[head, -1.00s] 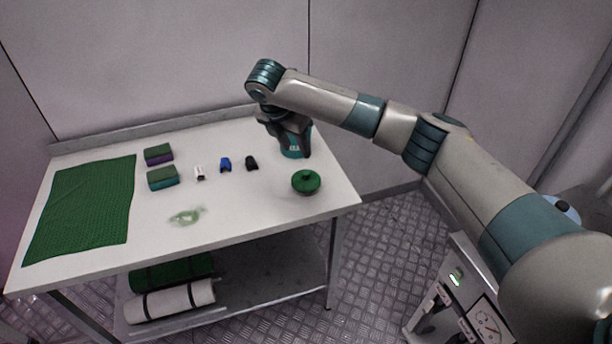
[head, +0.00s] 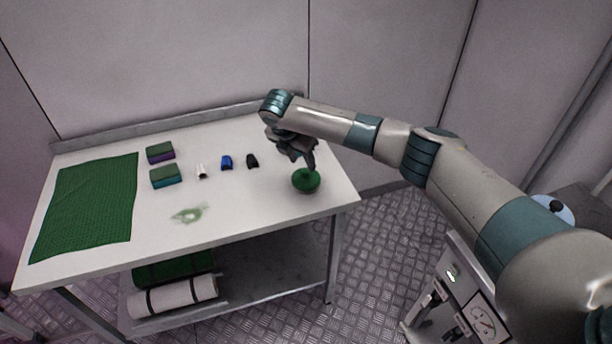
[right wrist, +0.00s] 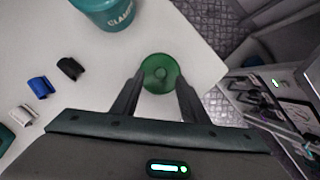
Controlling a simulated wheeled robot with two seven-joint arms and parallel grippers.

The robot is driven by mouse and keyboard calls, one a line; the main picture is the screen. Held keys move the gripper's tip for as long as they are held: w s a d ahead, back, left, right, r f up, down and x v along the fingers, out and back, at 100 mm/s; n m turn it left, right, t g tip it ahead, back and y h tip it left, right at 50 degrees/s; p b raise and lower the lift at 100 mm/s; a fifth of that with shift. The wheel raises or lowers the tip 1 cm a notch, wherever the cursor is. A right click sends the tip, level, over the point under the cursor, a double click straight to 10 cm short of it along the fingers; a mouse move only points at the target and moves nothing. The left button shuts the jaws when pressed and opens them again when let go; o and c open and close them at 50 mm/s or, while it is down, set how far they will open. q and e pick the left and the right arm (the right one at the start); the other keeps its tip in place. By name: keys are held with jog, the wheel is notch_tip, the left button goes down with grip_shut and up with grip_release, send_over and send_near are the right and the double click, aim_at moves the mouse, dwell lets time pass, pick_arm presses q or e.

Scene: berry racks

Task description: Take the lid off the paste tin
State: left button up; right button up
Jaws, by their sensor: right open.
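The paste tin appears to be the low, round green tin (head: 306,185) near the right end of the white table. Its green lid (right wrist: 159,84) has a small knob in the middle and sits on it. My right gripper (head: 312,168) points down over the lid. In the right wrist view its two fingers (right wrist: 161,80) are apart, one on each side of the knob, with nothing held. I cannot tell whether they touch the lid. My left gripper is not in view.
A teal lettered container (right wrist: 105,12) stands close behind the tin. Black (head: 252,161), blue (head: 226,162) and white (head: 201,171) clips lie to the left. The table's right edge is near the tin.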

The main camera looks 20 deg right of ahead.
aim_at(306, 171)
jog(key=shift+d+f+p, duration=0.15)
jog(key=shift+f+p, duration=0.15)
jog(key=shift+f, duration=0.05)
jog(key=p+x, duration=0.1)
jog(key=x, duration=0.2)
jog(key=shift+s+f, duration=0.1)
jog(key=shift+s, duration=0.05)
jog(key=shift+f, duration=0.4)
grip_shut()
